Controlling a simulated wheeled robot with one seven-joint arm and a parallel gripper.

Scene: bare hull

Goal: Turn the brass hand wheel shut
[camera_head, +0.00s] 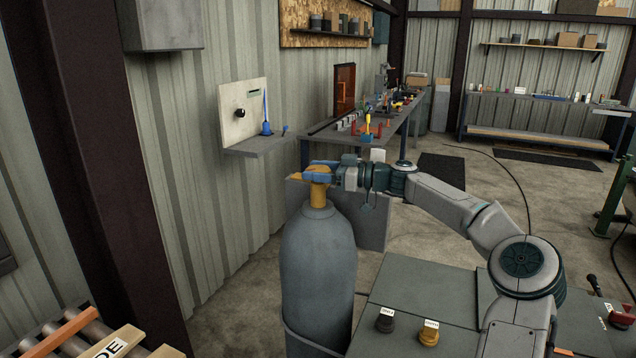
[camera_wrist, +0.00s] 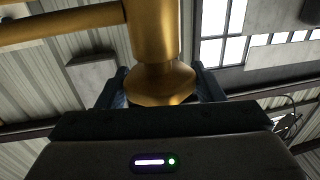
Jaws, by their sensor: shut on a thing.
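A grey gas cylinder (camera_head: 318,262) stands upright in front of me, with a brass valve (camera_head: 318,196) on top. My gripper (camera_head: 312,172) reaches in from the right at the height of the valve top. Its blue fingers are shut on the brass hand wheel (camera_head: 320,178), one on each side. In the wrist view the faceted brass wheel (camera_wrist: 160,84) sits between the two fingers. The valve body (camera_wrist: 153,30) and a brass side pipe (camera_wrist: 60,24) show beyond it. The fingers hide part of the wheel, and I cannot tell how far it is turned.
A small wall shelf (camera_head: 262,144) with a pale back panel is left of the cylinder. A grey box (camera_head: 372,222) stands behind it. A cluttered workbench (camera_head: 385,125) runs along the wall. My grey deck carries labelled knobs in front.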

